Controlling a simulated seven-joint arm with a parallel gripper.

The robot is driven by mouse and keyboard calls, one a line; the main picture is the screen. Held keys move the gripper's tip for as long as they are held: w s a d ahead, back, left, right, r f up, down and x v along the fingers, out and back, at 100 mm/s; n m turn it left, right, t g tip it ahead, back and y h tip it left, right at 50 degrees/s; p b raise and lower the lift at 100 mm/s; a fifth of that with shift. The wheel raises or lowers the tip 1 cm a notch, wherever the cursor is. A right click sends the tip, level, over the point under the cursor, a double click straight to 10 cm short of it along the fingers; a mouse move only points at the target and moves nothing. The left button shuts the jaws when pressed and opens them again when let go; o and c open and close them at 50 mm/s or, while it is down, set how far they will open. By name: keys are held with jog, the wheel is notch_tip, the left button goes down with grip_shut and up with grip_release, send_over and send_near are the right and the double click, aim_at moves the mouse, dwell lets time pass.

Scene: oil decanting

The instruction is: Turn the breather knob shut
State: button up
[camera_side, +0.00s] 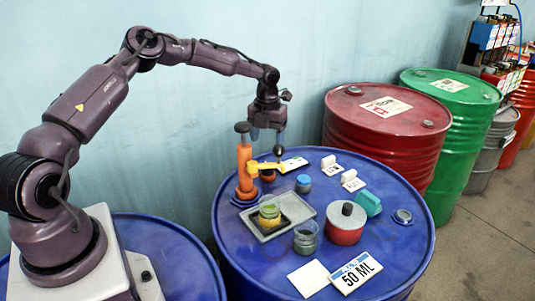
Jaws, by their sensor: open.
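A second small dark knob (278,150) on a thin stem stands by the yellow arm. I cannot tell which of the two is the breather knob. My gripper (267,136) points down, open, above the yellow arm. Its right finger is close to the small dark knob; contact cannot be told. Nothing shows between the fingers.
Red (380,140) and green (455,120) drums stand behind.

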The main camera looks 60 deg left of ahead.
jog(key=shift+r, duration=1.7)
jog(key=shift+w, duration=0.1)
jog(key=w+r+m+t+y, duration=0.3)
jog(key=w+r+m+t, duration=0.2)
jog(key=w+m+t, duration=0.45)
jog(key=s+d+r+m+t+h, duration=0.1)
jog(key=s+d+r+m+h, duration=0.2)
jog(key=d+m, duration=0.4)
jog(key=s+d+r+m+h, duration=0.1)
jog(key=s+d+r+m, duration=0.1)
jog(key=d+r+m, duration=0.55)
jog(key=s+d+m+g+h, duration=0.2)
jog(key=s+d+m+g, duration=0.25)
jog(key=s+m, duration=0.75)
jog(key=s+r+m+y, duration=0.3)
jog(key=s+m, duration=0.4)
jog(key=s, duration=1.6)
jog(key=shift+a+r, duration=0.35)
jog(key=shift+r, duration=0.25)
